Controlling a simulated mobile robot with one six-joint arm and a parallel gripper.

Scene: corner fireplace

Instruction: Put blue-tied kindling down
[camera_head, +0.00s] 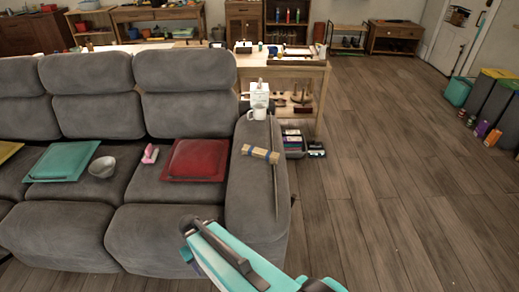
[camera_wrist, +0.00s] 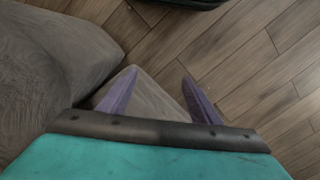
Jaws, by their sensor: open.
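The kindling bundle (camera_head: 260,154), tan with a blue tie, lies across the top of the grey sofa's right armrest (camera_head: 255,205). It rests apart from my gripper. In the wrist view, my gripper (camera_wrist: 160,82) is open and empty, its two purple fingers spread wide. Between and beyond the fingers are grey sofa upholstery (camera_wrist: 50,65) and wooden floor (camera_wrist: 250,65); the bundle does not show there. In the head view, my teal arm is in the lower middle, in front of the armrest.
A white mug (camera_head: 257,114) and a long thin rod (camera_head: 275,170) are also on the armrest, close to the bundle. Red (camera_head: 195,160) and teal (camera_head: 63,161) cushions, a grey bowl (camera_head: 102,167) and a pink item (camera_head: 150,154) lie on the seats.

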